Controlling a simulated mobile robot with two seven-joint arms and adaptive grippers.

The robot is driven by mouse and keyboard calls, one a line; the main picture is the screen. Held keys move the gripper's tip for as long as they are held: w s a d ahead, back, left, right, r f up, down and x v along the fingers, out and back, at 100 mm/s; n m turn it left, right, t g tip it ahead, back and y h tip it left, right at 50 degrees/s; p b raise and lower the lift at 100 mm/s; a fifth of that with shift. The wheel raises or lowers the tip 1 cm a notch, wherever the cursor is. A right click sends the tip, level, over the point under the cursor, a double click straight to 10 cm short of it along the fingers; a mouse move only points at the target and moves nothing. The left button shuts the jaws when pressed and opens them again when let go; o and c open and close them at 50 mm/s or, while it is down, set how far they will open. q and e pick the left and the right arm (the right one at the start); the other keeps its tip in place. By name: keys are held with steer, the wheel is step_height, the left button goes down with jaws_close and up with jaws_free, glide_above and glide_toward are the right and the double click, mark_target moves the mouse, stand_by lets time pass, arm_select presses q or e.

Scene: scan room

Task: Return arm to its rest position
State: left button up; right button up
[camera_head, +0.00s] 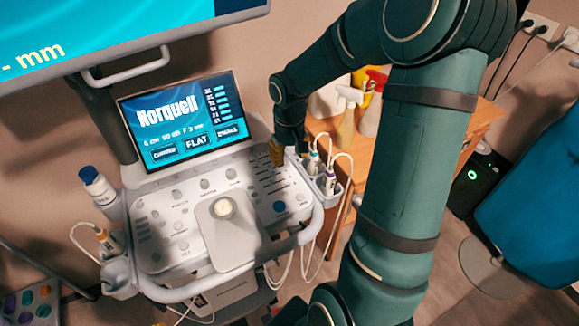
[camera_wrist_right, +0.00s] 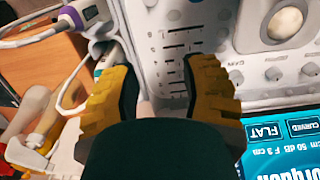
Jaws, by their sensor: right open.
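My right arm (camera_head: 405,150) is green and reaches in from the right, bent over the ultrasound console (camera_head: 165,225). My right gripper (camera_head: 277,152) is above the upper right part of the console's control panel, beside the probe holders. In the right wrist view its two yellow fingers (camera_wrist_right: 160,92) are spread apart, with the panel's sliders and dark marks visible between and beyond them. Nothing shows between the fingers. From the head view the finger gap is too small to make out. My left gripper is in neither view.
A screen reading "Norquell" (camera_head: 180,120) stands behind the panel. Probes (camera_head: 328,180) with white cables hang at its right edge. Spray bottles (camera_head: 348,110) stand on a wooden cabinet (camera_head: 478,120) behind my arm. A blue chair (camera_head: 535,215) is at right. A large monitor (camera_head: 120,25) overhangs the upper left.

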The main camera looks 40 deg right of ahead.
steer(key=shift+r, duration=0.75)
